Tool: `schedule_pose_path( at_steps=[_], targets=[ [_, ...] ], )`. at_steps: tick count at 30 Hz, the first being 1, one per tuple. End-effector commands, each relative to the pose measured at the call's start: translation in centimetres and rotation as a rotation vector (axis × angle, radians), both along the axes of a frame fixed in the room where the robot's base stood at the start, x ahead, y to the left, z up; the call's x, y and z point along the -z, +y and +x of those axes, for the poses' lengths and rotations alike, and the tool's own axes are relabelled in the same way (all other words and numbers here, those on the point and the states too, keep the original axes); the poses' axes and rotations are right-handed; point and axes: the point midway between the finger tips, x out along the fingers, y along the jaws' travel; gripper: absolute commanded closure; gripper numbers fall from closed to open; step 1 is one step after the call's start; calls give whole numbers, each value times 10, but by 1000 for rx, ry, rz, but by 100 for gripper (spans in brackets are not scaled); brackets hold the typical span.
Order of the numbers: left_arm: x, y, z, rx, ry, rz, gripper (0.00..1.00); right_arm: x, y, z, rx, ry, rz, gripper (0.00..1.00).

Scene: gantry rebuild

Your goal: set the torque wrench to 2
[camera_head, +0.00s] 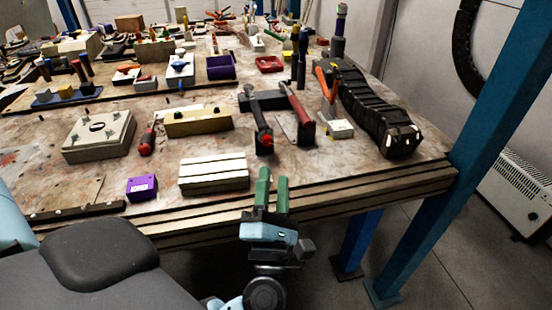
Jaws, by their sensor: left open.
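My left gripper (272,185) is at the front edge of the workbench (330,195), its two green fingers pointing away across the bench. The fingers stand a little apart with nothing between them. I cannot make out for certain which tool is the torque wrench, and no setting scale can be read. A tool with a dark body and a red end (262,130) stands beyond the fingers, and a red-handled tool (147,143) lies further left. My right gripper does not show.
A ribbed pale block (213,174) and a purple box (142,187) lie near the front edge, left of the gripper. A grey square block (99,136) is behind them. A long black ribbed object (375,112) lies at right. A blue post (470,140) stands beyond the bench's right end.

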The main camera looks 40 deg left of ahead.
Motion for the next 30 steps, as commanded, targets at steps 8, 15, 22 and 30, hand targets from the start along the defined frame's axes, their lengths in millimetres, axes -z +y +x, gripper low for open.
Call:
schedule_pose_path(
  at_steps=[8, 15, 22, 30],
  targets=[
    [4, 29, 34, -47, -262, -723, 56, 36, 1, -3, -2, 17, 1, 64],
    [10, 24, 47, -53, -304, -987, 56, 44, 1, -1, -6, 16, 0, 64],
    [9, 25, 49, -55, -306, -1010, 56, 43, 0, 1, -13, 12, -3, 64],
    [8, 48, 67, -57, -308, -1004, 56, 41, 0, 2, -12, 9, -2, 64]
  ],
)
